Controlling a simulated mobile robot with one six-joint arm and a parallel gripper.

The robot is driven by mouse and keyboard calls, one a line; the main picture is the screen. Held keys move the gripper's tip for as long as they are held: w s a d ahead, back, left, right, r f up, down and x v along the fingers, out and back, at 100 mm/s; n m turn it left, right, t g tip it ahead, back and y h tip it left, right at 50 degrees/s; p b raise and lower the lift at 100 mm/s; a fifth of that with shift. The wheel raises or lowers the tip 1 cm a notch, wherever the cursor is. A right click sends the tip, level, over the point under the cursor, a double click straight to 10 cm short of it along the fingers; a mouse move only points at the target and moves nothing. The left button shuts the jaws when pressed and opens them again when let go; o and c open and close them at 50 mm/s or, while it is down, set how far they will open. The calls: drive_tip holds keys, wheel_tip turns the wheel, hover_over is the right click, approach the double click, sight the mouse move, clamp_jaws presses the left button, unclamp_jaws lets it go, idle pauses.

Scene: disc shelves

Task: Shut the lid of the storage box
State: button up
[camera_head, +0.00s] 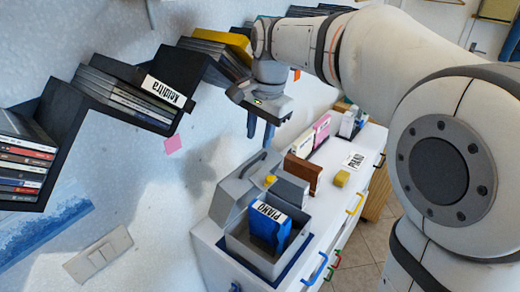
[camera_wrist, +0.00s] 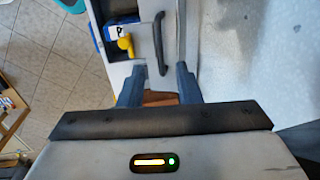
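The grey storage box (camera_head: 240,247) stands on the white cabinet by the wall, with a blue case labelled PIANO (camera_head: 270,226) inside it. Its grey lid (camera_head: 232,190) is open, tilted up on the box's far side. My gripper (camera_head: 260,134) hangs above the lid's far end with its fingers pointing down. The fingers are apart with nothing between them. In the wrist view my gripper (camera_wrist: 161,72) shows a gap between its blue fingertips. A dark curved handle (camera_wrist: 159,43) lies beyond the fingertips, near a yellow knob (camera_wrist: 125,42). I cannot tell whether the fingers touch anything.
Upright cases (camera_head: 320,130) stand farther back. A dark stepped shelf (camera_head: 100,95) with several discs runs along the wall at left.

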sight(256, 160)
drive_tip(key=f, duration=0.6)
drive_tip(key=shift+w+a, duration=0.25)
drive_tip(key=shift+a, duration=0.1)
drive_tip(key=shift+c, duration=0.2)
clamp_jaws()
